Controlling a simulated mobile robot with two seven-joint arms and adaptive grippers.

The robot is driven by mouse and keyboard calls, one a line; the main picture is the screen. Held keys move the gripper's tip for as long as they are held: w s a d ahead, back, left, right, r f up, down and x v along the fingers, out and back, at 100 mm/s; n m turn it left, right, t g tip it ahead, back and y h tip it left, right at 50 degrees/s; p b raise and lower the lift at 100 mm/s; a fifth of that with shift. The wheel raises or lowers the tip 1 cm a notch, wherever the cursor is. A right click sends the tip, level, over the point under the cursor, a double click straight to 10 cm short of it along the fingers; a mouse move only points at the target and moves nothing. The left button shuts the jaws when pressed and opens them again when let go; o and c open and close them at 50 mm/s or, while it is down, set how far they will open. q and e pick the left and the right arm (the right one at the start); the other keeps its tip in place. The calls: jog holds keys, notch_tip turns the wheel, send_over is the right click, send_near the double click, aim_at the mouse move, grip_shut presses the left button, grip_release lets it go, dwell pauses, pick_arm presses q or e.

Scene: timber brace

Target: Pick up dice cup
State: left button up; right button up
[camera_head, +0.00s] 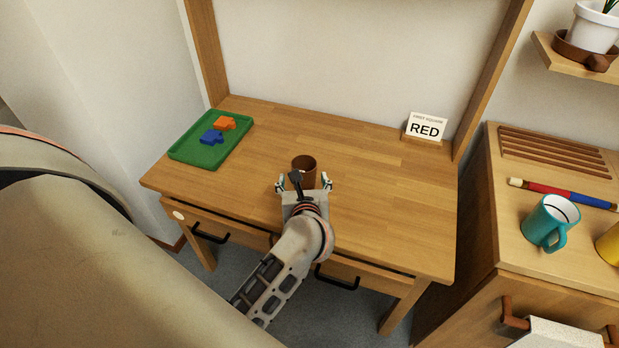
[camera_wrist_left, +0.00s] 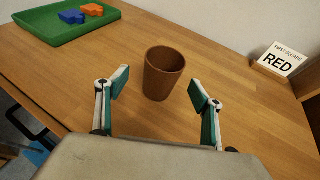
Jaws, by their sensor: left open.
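The brown dice cup (camera_head: 305,166) stands upright on the wooden desk, near its middle. My left gripper (camera_head: 305,184) is open, just in front of the cup, with its lower part hidden behind the gripper in the head view. In the left wrist view the cup (camera_wrist_left: 164,73) stands a little beyond the two spread fingertips of my left gripper (camera_wrist_left: 157,88), roughly centred between them. Neither finger appears to touch it. My right gripper is not in view.
A green tray (camera_head: 185,150) with a blue piece (camera_head: 211,138) and an orange piece (camera_head: 225,123) is at the desk's left. A RED sign (camera_head: 425,128) stands at the back right. A side cabinet on the right holds a teal mug (camera_head: 546,224). The desk's right half is mostly clear.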

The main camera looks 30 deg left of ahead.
aim_at(303, 165)
pick_arm(q)
jog(key=x, duration=0.6)
jog(key=shift+w+r, duration=0.15)
jog(key=shift+w, duration=0.2)
jog(key=c, duration=1.2)
